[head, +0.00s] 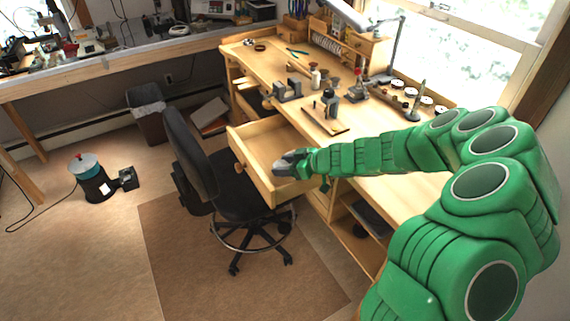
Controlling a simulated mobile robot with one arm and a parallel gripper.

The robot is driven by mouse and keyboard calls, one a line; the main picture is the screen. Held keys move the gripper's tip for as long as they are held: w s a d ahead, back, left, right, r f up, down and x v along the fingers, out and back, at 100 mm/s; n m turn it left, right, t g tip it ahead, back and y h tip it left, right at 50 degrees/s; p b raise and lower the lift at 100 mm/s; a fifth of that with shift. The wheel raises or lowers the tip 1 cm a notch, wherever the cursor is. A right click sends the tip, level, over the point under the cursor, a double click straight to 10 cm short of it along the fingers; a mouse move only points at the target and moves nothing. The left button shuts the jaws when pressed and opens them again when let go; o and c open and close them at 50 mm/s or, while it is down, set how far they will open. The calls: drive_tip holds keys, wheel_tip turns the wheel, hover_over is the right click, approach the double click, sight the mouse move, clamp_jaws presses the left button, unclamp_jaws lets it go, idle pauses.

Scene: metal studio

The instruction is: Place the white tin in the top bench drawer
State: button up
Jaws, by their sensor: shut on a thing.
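The top bench drawer (262,146) is pulled out from the wooden bench, and its inside looks empty. The office chair stands close beside its front. My gripper (283,165) is over the open drawer, near its front right part. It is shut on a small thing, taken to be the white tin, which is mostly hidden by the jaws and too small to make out. I cannot tell whether it touches the drawer floor.
The black office chair (198,160) stands left of the drawer. The bench top (372,150) carries a vise, small bottles, a lamp and several small round tins at the right. A bin (147,112) and a dark cylinder-shaped machine (92,180) stand on the floor at left.

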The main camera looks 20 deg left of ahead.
drive_tip(key=shift+f, duration=0.25)
drive_tip(key=o, duration=1)
drive_tip(key=shift+o, duration=0.2)
drive_tip(key=shift+r, duration=0.5)
drive_tip(key=v, duration=0.5)
drive_tip(key=shift+r, duration=0.15)
wheel_tip(320, 180, up, 7)
